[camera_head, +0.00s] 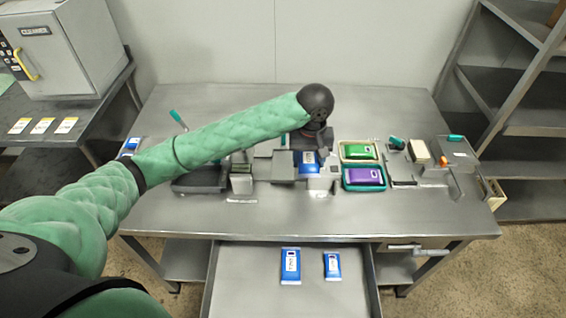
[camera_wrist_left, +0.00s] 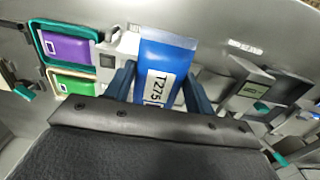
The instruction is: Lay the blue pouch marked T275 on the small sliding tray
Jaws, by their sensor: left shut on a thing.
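The blue pouch with a white label reading T275 (camera_wrist_left: 168,52) is held between the two fingers of my left gripper (camera_wrist_left: 158,84). In the head view the pouch (camera_head: 308,163) shows its blue face just below my left gripper (camera_head: 311,152), over the middle of the steel table. A grey flat plate (camera_head: 284,168) and a pale block (camera_head: 321,182) lie close to the pouch; I cannot tell whether the pouch touches either, or which part is the small sliding tray. My right gripper is not in view.
Right of the pouch are a green pouch (camera_head: 360,151) and a purple pouch (camera_head: 364,176) in framed trays. Two blue pouches (camera_head: 291,264) (camera_head: 333,265) lie in the open drawer (camera_head: 245,290) in front. A dark device (camera_head: 200,180) stands left. The table's front strip is clear.

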